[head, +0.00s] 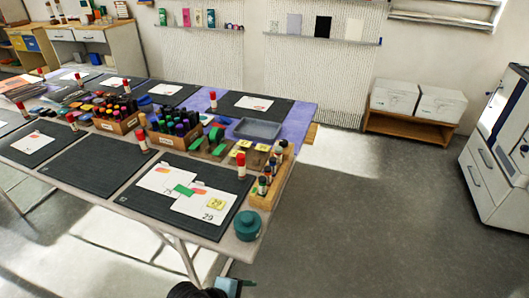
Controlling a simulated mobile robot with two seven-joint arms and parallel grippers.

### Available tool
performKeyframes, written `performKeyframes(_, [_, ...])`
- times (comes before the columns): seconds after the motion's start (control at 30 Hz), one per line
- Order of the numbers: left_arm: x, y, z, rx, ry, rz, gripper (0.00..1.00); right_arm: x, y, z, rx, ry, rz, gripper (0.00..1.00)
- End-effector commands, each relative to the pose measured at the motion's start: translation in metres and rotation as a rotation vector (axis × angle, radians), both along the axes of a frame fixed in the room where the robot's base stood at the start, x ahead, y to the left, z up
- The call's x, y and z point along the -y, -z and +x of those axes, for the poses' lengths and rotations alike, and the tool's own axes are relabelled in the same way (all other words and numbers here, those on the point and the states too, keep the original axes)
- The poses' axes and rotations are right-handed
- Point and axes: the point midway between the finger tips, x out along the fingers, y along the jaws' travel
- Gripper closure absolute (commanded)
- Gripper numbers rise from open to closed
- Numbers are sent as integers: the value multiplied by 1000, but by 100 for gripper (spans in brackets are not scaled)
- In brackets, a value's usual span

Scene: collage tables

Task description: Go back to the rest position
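The long collage table (131,203) stands at the left. On its near black mat (148,204) lie overlapping white cards (165,179), with a green piece (184,190) and a yellow piece (216,204) on them. A teal round pot (247,226) stands at the table's near right corner.
Marker crates (118,126), an empty grey tray (257,130), a wooden bottle rack (271,192) and glue sticks crowd the table. A low shelf with white boxes (394,97) stands by the far wall, and a white cabinet (490,190) at the right. The floor between is clear.

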Motion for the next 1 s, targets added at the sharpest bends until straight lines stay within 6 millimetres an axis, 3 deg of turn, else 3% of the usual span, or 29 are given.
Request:
performKeyframes(0.27, [-27, 21, -58, -149, -531, -235, 25, 1, -15, 13, 35, -1, -1, 64])
performKeyframes(0.6, [-98, 35, -146, -263, -1131, -472, 25, 2, -29, 25, 70, 0, -2, 64])
performKeyframes(0.8, [-137, 33, -194, -279, -1366, -566, 25, 2, -35, 30, 84, 1, -2, 64])
performKeyframes(1.0, [-153, 30, -213, -279, -1453, -604, 25, 2, -36, 31, 86, 1, -3, 64])
